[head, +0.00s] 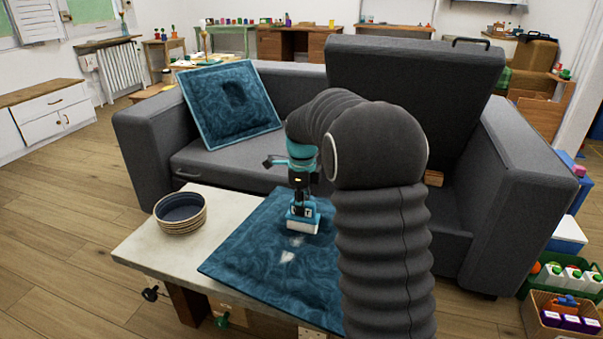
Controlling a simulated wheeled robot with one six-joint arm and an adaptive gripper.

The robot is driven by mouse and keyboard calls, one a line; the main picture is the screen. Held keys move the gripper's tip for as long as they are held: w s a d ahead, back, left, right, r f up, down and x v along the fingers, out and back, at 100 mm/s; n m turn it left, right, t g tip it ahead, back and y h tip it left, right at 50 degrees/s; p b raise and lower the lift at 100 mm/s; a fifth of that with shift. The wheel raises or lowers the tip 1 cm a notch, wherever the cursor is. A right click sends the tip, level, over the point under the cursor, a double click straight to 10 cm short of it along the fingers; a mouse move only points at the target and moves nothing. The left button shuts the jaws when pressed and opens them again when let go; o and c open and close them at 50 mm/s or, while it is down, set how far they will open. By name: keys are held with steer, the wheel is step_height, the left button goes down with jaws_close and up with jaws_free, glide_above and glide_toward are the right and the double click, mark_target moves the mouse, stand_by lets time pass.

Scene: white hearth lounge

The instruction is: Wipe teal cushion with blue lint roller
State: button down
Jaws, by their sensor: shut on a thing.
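A teal cushion (250,262) lies flat on the low pale table, with whitish marks near its middle. Part of its right side is hidden behind my arm. My gripper (302,203) points down over the far part of this cushion and is shut on the blue lint roller (304,219). The roller has a blue body and a white lower part. The white part is at or just above the cushion; I cannot tell whether it touches. A second teal cushion (215,105) leans on the sofa back at the left, away from my gripper.
A bowl (181,212) stands on the table (145,250) left of the cushion. The grey sofa (150,150) is close behind the table. Crates (560,315) with bottles and other items stand at the lower right. Open wooden floor lies at the left.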

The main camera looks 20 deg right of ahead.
step_height(320, 180, up, 9)
steer(key=shift+r, duration=0.15)
stand_by(0.4)
steer(key=shift+s, duration=0.1)
